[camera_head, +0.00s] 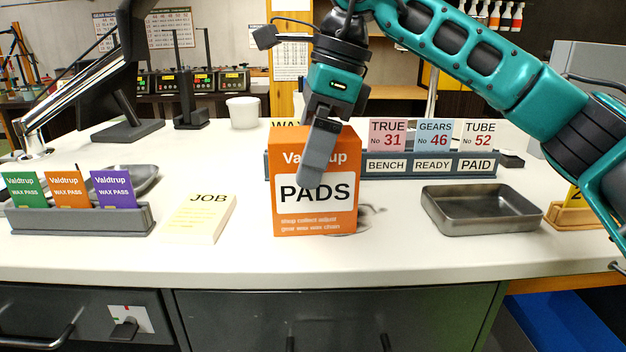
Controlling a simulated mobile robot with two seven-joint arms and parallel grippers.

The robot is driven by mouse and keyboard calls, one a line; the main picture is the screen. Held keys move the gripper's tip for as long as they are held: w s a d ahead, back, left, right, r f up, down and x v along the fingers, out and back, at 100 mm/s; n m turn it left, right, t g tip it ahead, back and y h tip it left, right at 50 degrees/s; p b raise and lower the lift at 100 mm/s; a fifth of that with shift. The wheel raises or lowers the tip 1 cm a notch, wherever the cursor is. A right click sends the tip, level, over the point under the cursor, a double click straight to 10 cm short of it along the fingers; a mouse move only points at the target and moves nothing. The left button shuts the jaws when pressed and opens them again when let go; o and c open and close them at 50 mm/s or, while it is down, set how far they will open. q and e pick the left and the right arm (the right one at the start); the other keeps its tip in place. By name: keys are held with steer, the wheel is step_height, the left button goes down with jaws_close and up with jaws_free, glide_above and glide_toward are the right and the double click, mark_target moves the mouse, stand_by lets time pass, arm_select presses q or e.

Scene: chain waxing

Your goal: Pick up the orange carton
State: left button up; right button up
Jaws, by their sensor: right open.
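The orange carton (290,222), labelled Valdtrup PADS, stands upright on the white counter near the middle of the head view. My right gripper (313,170) comes down from above and overlaps the carton's upper right part and front label. It is open, with one grey finger showing clearly against the front face. The other finger is hidden, and I cannot tell whether the gripper touches the carton. My left gripper is not in view.
An empty grey metal tray (482,226) lies right of the carton, and a cream JOB pad (198,218) lies left. A grey card holder (80,221) stands far left. A sign rack (432,173) stands behind the carton. The counter's front strip is clear.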

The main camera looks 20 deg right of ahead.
steer(key=shift+f, duration=0.35)
stand_by(0.5)
steer(key=shift+r, duration=0.1)
steer(key=c, duration=1.1)
steer(key=shift+c, duration=0.2)
